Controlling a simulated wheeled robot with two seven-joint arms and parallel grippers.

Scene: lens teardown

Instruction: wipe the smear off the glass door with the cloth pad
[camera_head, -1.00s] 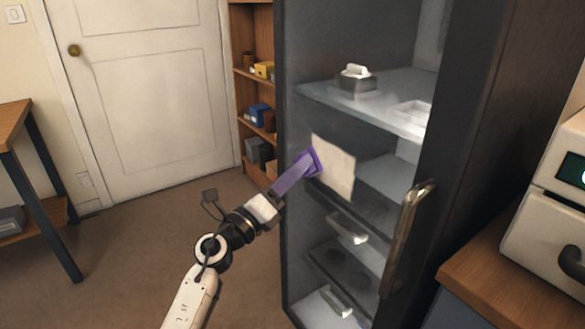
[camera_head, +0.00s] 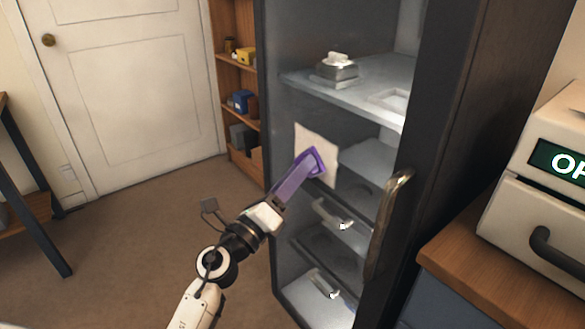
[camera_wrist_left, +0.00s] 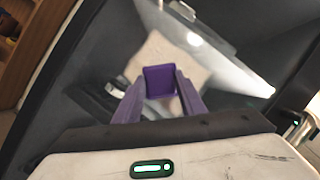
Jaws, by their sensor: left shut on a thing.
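The glass door (camera_head: 285,120) of a dark cabinet stands in front of me. A pale beige smear (camera_head: 312,138) shows on the glass at mid height; it also shows in the left wrist view (camera_wrist_left: 178,55). My left gripper (camera_head: 308,171) is shut on the purple cloth pad (camera_head: 317,158), between its purple fingers. In the left wrist view the pad (camera_wrist_left: 159,80) covers the smear's lower part. I cannot tell whether pad and glass touch. My right gripper is not in view.
A metal door handle (camera_head: 388,222) stands out at the right of the door. Shelves and pale objects show behind the glass. A wooden counter (camera_head: 468,235) with a cream appliance (camera_head: 530,215) is at right. The floor (camera_head: 120,270) at left is clear.

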